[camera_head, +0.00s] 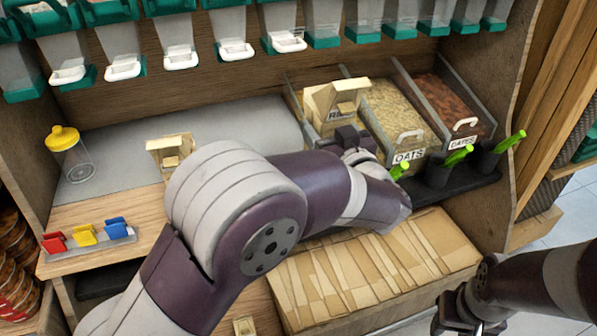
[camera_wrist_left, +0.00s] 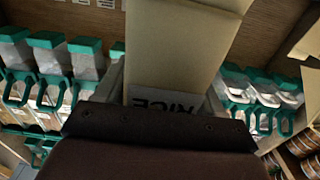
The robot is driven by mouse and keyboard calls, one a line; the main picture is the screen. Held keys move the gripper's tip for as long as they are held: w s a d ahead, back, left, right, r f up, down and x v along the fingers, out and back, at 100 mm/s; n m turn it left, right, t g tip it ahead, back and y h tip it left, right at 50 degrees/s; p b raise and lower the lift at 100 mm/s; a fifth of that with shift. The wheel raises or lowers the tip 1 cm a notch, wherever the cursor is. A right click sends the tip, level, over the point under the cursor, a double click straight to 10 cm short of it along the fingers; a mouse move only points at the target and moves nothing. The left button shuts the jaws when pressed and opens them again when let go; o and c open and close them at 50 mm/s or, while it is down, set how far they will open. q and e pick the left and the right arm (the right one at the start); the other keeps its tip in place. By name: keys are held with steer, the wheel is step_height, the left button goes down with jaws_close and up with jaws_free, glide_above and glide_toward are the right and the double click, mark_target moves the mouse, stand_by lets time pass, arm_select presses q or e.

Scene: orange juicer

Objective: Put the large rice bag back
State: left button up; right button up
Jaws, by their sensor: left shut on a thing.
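A large beige paper bag (camera_head: 335,98), which I take for the large rice bag, is upright at the left end of the bins, beside the oats bin. It also fills the upper middle of the left wrist view (camera_wrist_left: 178,45). A label reading RICE (camera_wrist_left: 165,100) shows upside down there below it; whether it is on the bag or the bin is unclear. My left gripper (camera_head: 350,140) is shut on the bag's near side, its fingers mostly hidden. Whether the bag touches the surface below is hidden. My right gripper (camera_head: 462,312) is low at the right, away from the bag.
The oats bin (camera_head: 400,115) and dates bin (camera_head: 455,108) stand right of the bag. A smaller beige bag (camera_head: 170,152), a yellow-lidded jar (camera_head: 68,155) and coloured clips (camera_head: 86,235) are at the left. Dispensers hang above; flat paper bags (camera_head: 375,265) lie in front.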

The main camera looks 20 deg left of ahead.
arm_select(q)
steer(key=w+a+f+b, duration=0.1)
steer(key=a+f, duration=0.1)
steer(key=f, duration=0.1)
steer(key=w+a+f+b, duration=0.1)
steer(key=a+f+b, duration=0.1)
steer(key=w+a+f+b, duration=0.1)
steer(key=a+f, duration=0.1)
steer(key=f, duration=0.1)
steer(key=shift+w+a+f, duration=0.2)
steer(key=shift+f, duration=0.1)
steer(key=shift+r, duration=0.1)
arm_select(e)
step_height(320, 180, down, 5)
steer(key=shift+f, duration=0.1)
arm_select(q)
steer(key=o, duration=1.4)
steer(key=shift+f, duration=0.2)
steer(key=shift+r, duration=0.1)
